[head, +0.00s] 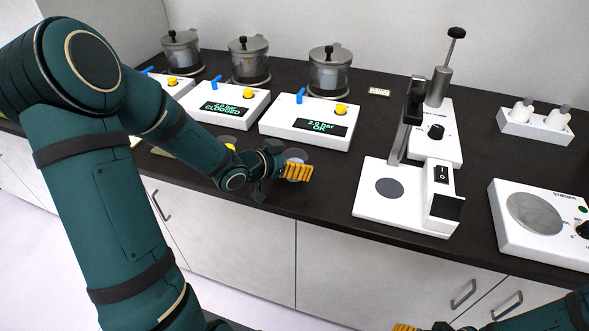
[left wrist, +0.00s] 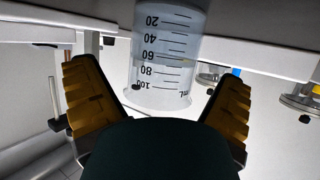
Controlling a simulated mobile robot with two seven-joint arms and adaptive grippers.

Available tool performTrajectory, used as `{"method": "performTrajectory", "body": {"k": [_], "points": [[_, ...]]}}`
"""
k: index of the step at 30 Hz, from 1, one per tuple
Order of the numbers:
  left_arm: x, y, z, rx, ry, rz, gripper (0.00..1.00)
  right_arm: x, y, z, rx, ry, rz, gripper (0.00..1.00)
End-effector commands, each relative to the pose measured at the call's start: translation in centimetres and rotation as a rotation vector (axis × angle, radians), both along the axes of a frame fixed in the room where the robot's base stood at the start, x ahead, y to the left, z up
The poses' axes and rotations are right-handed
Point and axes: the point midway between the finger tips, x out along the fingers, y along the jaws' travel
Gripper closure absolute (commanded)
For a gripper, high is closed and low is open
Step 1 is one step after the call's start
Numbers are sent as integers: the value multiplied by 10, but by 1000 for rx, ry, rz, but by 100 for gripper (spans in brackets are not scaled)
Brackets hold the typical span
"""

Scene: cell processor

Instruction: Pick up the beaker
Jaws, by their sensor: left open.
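The beaker is clear, with dark graduation marks. In the left wrist view the beaker (left wrist: 165,60) is in the upper middle, between the two spread yellow fingers of my left gripper (left wrist: 155,98), with a visible gap on each side. In the head view my left gripper (head: 298,172) is at the front edge of the dark counter, and the beaker (head: 295,156) shows faintly just behind the fingers, partly hidden by them. My left gripper is open and empty. Only a yellow tip of my right gripper (head: 405,327) shows at the bottom edge, away from the beaker.
A white control box (head: 308,124) reading "2.8 bar OK" stands behind the beaker. Another box (head: 222,104) reads "CLOGGED". A white stand device (head: 390,210) is to the right, with a round-plate device (head: 540,220) farther right. The dark counter (head: 330,172) is bare between the beaker and the stand.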

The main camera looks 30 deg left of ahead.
Motion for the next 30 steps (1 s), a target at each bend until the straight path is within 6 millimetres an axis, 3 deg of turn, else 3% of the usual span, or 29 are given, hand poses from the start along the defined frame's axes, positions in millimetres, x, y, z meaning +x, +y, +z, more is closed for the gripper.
{"method": "performTrajectory", "body": {"k": [3, 9, 10, 20, 23, 30], "points": [[0, 0, 0, 0, 0, 0, 5, 0, 0, 0, 0, 0, 0, 40], [0, 0, 1, 0, 0, 0, 74, 0, 0, 0, 0, 0, 0, 40], [0, 0, 0, 0, 0, 0, 81, 0, 0, 0, 0, 0, 0, 40], [0, 0, 3, 1, -1, 0, 81, 0, 0, 2, 0, 0, 0, 40], [0, 0, 14, 2, -3, 0, 81, -1, 0, 7, 0, 2, 1, 40], [0, 0, 61, 4, -4, -1, 81, -5, 1, 28, 3, 11, 2, 40]]}}
